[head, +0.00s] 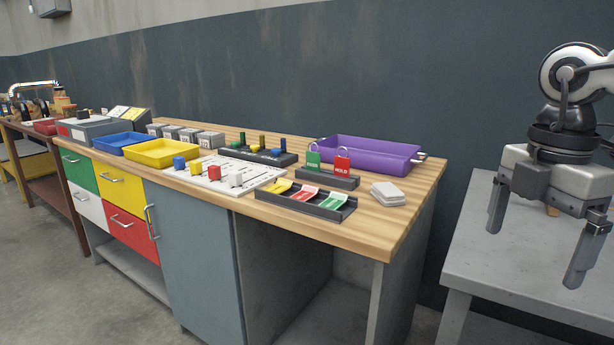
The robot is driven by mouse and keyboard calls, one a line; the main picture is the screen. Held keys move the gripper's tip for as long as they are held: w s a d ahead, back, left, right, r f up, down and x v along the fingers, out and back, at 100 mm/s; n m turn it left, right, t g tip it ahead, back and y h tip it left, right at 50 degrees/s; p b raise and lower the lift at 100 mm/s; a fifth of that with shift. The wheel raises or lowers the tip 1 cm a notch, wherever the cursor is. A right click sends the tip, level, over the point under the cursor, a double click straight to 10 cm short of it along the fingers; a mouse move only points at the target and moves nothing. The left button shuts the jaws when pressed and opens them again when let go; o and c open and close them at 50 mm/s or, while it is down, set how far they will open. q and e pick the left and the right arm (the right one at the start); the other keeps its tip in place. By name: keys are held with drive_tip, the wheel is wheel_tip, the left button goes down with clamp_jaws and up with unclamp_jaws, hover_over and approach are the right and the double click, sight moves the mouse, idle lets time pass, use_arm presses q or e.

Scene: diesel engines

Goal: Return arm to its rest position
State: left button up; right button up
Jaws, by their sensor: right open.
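My right arm comes in from the right edge of the head view. Its gripper (539,235) hangs with its fingers pointing down, wide apart and empty. It is over the grey table (482,236) at the right, apart from the wooden workbench. Whether the fingertips clear the grey tabletop is hard to tell. My left gripper is not in view.
A gap separates the bench from the grey table.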

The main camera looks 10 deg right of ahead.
drive_tip(key=w+a+f+m+t+y+p, duration=0.1)
drive_tip(key=a+f+m+t+y+p, duration=0.3)
drive_tip(key=f+t, duration=0.4)
drive_tip(key=a+f+m+t+y+p, duration=0.1)
drive_tip(key=f+m+t+y+p, duration=0.1)
drive_tip(key=f+m+t+y, duration=0.5)
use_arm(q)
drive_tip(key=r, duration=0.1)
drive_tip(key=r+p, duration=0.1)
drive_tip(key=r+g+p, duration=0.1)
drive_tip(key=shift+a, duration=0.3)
use_arm(e)
drive_tip(key=s+a+f+m+g+h, duration=0.4)
drive_tip(key=s+a+f+h, duration=0.3)
drive_tip(key=a+f, duration=0.6)
drive_tip(key=s+a+m, duration=0.1)
drive_tip(key=s, duration=0.1)
drive_tip(key=shift+s+f+m+h, duration=0.3)
drive_tip(key=shift+f+m, duration=0.1)
